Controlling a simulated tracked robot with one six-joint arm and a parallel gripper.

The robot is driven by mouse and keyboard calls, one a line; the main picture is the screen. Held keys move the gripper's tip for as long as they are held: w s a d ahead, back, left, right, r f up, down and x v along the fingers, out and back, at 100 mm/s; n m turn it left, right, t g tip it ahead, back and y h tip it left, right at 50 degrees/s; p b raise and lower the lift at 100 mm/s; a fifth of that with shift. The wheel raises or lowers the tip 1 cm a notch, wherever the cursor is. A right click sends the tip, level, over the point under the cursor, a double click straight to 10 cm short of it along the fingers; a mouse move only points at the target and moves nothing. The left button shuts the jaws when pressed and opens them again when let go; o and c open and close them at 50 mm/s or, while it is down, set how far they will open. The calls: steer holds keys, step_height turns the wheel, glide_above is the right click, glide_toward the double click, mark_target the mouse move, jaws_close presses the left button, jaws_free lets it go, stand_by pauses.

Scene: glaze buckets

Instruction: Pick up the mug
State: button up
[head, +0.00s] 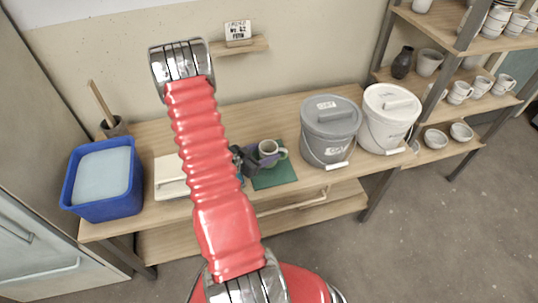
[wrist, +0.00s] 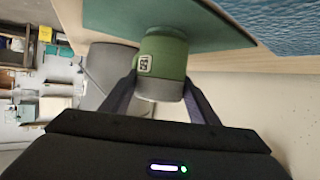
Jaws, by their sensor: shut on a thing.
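The mug (head: 268,147) is at the dark green mat (head: 274,178) on the bench, with its pale rim up and its handle to the right in the head view. In the wrist view the mug (wrist: 162,58) shows green with a grey band at the rim and a small white mark on its side. My gripper (head: 255,161) reaches it from the left and is shut on it. In the wrist view the two fingers of my gripper (wrist: 160,95) lie on either side of the mug. I cannot tell whether its base touches the mat.
A grey lidded bucket (head: 329,122) stands right of the mat, with a white lidded bucket (head: 386,120) beside it. A blue tub (head: 105,190) stands at the bench's left end. A shelf rack (head: 450,91) with cups and bowls is at the right.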

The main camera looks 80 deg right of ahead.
steer(key=shift+r, duration=0.1)
step_height(320, 180, up, 10)
stand_by(0.7)
steer(key=shift+w, duration=0.1)
stand_by(0.5)
steer(key=w+a+r+n+t+h, duration=0.1)
steer(key=w+r+n+t, duration=0.2)
steer(key=w, duration=0.6)
steer(key=w+a+r+n+t+h, duration=0.1)
steer(key=w+n+t, duration=0.25)
steer(key=w, duration=0.65)
steer(key=w+a+r+n+t+y, duration=0.1)
steer(key=w+a+r+n+t, duration=0.15)
steer(key=w+a+t, duration=0.4)
steer(key=w+a+r+n+t+y, duration=0.1)
steer(key=w+a+r+n, duration=0.2)
steer(key=w, duration=0.6)
steer(key=w+a+r+n+t+y, duration=0.1)
steer(key=w+a+n+y, duration=0.3)
steer(key=a, duration=0.7)
steer(key=w+a+r+n+t+y, duration=0.1)
steer(key=w+a+n+t+y, duration=0.2)
steer(key=a, duration=0.9)
steer(key=w+a+r+n+t+y, duration=0.2)
steer(key=w+a+n+y, duration=0.2)
steer(key=a, duration=0.7)
steer(key=shift+w+a+n+y, duration=0.15)
steer(key=shift+w+n+y, duration=0.25)
steer(key=shift+w, duration=0.85)
